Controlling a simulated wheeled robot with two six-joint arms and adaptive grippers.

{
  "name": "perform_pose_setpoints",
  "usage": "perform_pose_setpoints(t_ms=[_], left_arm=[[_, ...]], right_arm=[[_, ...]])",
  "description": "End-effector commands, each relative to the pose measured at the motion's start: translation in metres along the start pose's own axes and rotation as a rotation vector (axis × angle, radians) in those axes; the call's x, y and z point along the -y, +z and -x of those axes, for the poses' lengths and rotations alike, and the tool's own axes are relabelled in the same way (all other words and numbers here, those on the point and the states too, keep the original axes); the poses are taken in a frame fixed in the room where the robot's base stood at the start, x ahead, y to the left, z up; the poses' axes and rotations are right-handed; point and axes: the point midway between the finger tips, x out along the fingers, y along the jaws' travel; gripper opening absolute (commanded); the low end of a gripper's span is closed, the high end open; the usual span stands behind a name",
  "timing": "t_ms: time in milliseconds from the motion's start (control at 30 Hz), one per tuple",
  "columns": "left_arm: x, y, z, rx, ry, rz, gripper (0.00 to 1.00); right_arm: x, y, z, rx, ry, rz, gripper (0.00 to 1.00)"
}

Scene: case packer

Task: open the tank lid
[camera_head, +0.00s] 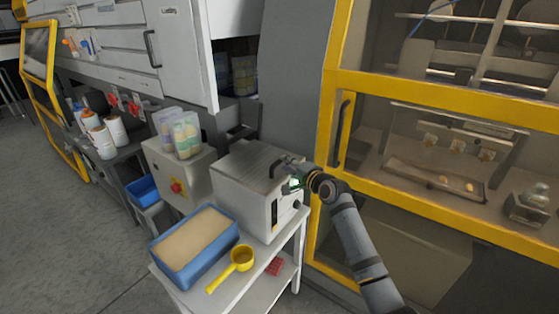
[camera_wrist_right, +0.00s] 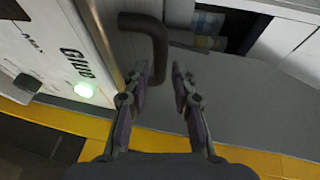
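The glue tank (camera_head: 240,198) is a pale metal box on a white cart, with a flat grey lid (camera_head: 243,164) that lies closed on top. A dark bent handle (camera_head: 279,166) stands up at the lid's right side. In the right wrist view the tank front (camera_wrist_right: 55,45) carries the word "Glue" and a lit green light. My right gripper (camera_head: 291,183) is at the lid's right edge by the handle. In the wrist view its fingers (camera_wrist_right: 160,80) are apart, with one end of the handle (camera_wrist_right: 147,28) showing between them; contact is unclear. My left gripper is not in view.
A blue tub (camera_head: 160,250) of tan granules and a yellow scoop (camera_head: 241,260) are on the cart (camera_head: 268,292) before the tank. A control box with bags (camera_head: 181,134) stands behind left. The yellow-framed machine (camera_head: 420,205) is close on the right.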

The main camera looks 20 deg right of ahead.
Motion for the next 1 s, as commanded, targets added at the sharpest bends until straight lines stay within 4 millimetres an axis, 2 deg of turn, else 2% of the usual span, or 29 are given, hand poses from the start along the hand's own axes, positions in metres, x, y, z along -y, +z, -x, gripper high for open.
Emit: perform_pose_setpoints(t_ms=[100, 233, 400, 600, 633, 800, 1000], left_arm=[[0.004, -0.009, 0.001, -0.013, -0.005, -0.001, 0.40], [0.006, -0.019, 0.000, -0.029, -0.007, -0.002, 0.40], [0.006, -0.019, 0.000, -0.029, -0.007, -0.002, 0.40], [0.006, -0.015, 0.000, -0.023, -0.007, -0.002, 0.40], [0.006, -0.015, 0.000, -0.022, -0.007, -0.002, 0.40], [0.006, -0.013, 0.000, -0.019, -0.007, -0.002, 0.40], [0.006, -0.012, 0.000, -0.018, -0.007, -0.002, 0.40]], right_arm=[[0.001, 0.000, -0.024, 0.000, 0.000, -0.003, 0.26], [0.000, -0.001, -0.040, -0.001, 0.000, -0.001, 0.26], [-0.001, -0.001, -0.048, -0.002, 0.001, 0.002, 0.26], [-0.001, -0.001, -0.048, -0.002, 0.001, 0.002, 0.26], [-0.001, -0.001, -0.048, -0.002, 0.001, 0.002, 0.25], [-0.001, -0.001, -0.048, -0.002, 0.001, 0.002, 0.02], [-0.001, -0.001, -0.048, -0.002, 0.001, 0.002, 0.00]])
